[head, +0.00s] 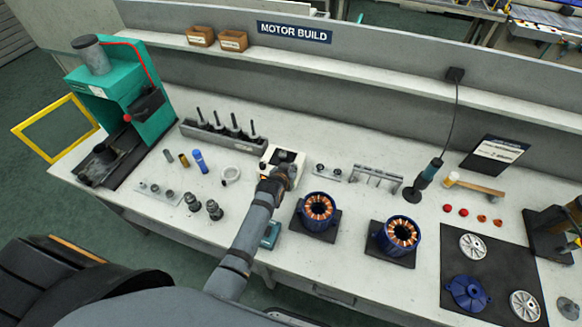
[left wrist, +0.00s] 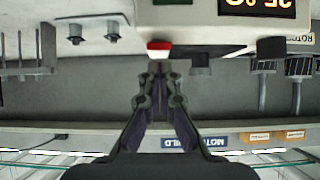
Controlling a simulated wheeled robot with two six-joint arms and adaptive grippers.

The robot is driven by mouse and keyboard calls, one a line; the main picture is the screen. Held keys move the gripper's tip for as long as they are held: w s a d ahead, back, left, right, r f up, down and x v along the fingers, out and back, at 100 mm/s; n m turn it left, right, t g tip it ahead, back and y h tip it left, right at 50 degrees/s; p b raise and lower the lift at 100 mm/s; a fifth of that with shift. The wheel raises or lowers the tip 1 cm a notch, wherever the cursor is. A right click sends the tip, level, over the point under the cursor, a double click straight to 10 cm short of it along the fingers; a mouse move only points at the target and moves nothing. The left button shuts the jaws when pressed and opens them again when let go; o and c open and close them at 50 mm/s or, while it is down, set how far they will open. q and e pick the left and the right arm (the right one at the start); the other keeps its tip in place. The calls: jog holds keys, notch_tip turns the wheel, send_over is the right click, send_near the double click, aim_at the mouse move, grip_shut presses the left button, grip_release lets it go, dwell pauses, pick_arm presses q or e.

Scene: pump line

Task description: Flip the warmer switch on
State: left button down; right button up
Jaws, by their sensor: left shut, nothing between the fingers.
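The warmer (head: 290,157) is a small white box with a dark top, standing at the middle of the bench. Its front fills the top of the left wrist view (left wrist: 190,20), where the picture is upside down. A red and white switch (left wrist: 158,46) sits at the edge of that front, beside a lit display (left wrist: 257,8). My left gripper (left wrist: 159,66) is shut and empty, its fingertips right at the switch. I cannot tell whether they touch it. In the head view my left gripper (head: 281,177) covers part of the warmer and hides the switch. My right gripper is not in view.
Two blue stators (head: 318,207) (head: 397,235) on dark pads stand to the right. A rack of dark pins (head: 226,130) and a green press (head: 120,95) are on the left. Small parts lie near the arm, including a white ring (head: 230,175) and a blue cylinder (head: 199,160).

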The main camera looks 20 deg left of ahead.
pick_arm(q)
jog(key=r+p, duration=0.2)
jog(key=r, duration=0.1)
jog(key=r+p, duration=0.2)
jog(key=shift+w, duration=0.4)
jog(key=shift+b+v, duration=0.6)
jog(key=shift+v, duration=0.3)
jog(key=s+r+b, duration=0.1)
jog(key=s+r, duration=0.3)
jog(key=r, duration=0.2)
jog(key=shift+s, duration=0.15)
